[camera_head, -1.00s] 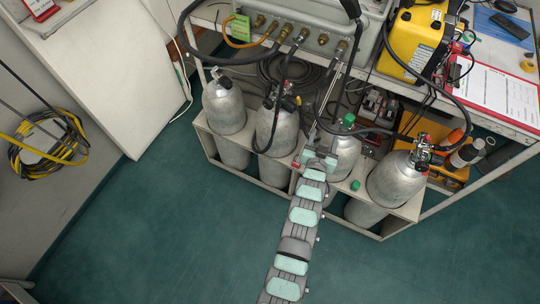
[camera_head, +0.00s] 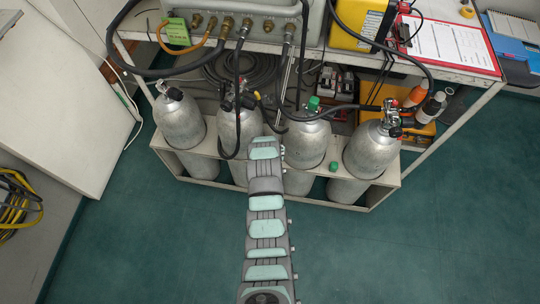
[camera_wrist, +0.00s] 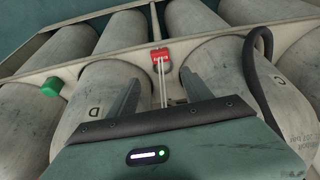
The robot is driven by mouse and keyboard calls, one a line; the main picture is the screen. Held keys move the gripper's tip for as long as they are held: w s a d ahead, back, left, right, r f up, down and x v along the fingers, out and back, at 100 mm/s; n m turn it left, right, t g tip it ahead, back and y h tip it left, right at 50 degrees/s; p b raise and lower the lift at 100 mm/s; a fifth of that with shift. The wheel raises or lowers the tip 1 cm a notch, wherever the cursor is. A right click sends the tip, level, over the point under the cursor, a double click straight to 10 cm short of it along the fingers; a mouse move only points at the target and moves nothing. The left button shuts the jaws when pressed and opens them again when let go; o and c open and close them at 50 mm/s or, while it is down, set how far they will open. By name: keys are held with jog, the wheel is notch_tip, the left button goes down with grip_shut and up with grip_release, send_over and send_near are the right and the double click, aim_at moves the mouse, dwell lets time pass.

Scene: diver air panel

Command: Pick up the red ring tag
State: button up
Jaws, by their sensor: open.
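The red ring tag (camera_wrist: 160,55) shows in the wrist view as a small red block with pale markings, at the rail of the cylinder rack. Two thin pale strands run from it down the picture between my fingers. My gripper (camera_wrist: 161,86) is open, one finger on each side of these strands, with the red part beyond the fingertips. I see no finger touching the tag. In the head view my arm (camera_head: 266,225) reaches up to the rack, and the tag is not visible there. Fingertips cannot be made out there either.
Grey cylinders (camera_head: 180,122) stand close together in the rack (camera_head: 390,180). A green cap (camera_head: 335,167) sits on the rack, also in the wrist view (camera_wrist: 51,86). A black hose (camera_wrist: 262,75) curves at right. The panel (camera_head: 270,15) is above; green floor (camera_head: 400,255) is clear.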

jog(key=shift+b+x, duration=0.45)
jog(key=shift+x, duration=1.1)
jog(key=x, duration=0.1)
jog(key=b+x, duration=0.2)
jog(key=shift+s+a+f, duration=0.2)
jog(key=shift+f, duration=0.3)
jog(key=shift+w+f+b, duration=0.4)
jog(key=shift+f+b, duration=0.1)
jog(key=shift+f, duration=0.1)
jog(key=shift+s, duration=0.1)
jog(key=shift+c, duration=0.4)
grip_shut()
